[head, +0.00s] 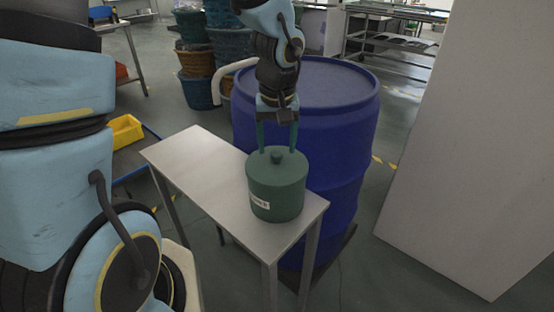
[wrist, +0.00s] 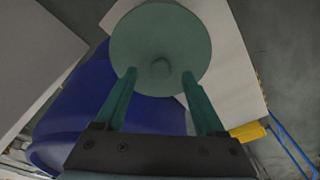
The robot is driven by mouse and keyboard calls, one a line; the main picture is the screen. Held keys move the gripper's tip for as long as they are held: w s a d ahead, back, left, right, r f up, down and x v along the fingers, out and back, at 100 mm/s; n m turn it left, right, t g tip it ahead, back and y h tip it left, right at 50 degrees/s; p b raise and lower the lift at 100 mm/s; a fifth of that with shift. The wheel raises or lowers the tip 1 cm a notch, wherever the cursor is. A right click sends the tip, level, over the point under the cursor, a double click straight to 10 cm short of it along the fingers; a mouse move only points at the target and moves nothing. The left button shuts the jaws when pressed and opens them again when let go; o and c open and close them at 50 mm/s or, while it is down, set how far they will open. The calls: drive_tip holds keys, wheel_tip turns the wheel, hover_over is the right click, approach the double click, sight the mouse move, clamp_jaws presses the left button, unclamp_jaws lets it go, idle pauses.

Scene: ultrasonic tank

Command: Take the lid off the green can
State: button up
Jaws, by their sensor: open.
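The green can (head: 276,196) stands upright near the right end of a small metal table, with a white label on its side. Its round lid (head: 262,162) is on top, with a small dark knob (head: 277,156) in the middle. In the wrist view the lid (wrist: 160,35) shows from above, with its knob (wrist: 161,68) near the fingertips. My gripper (head: 277,148) points down just above the lid, fingers spread. In the wrist view the fingers (wrist: 158,74) are apart with the knob between their tips. I cannot tell whether they touch the lid.
The metal table (head: 195,160) has free room to the left of the can. A large blue drum (head: 340,130) stands close behind it. A white panel (head: 450,170) is at the right. A yellow bin (head: 125,130) is at the left.

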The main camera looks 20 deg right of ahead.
drive_tip(key=shift+f, duration=0.8)
drive_tip(key=shift+c, duration=0.3)
clamp_jaws()
drive_tip(key=shift+w, duration=0.1)
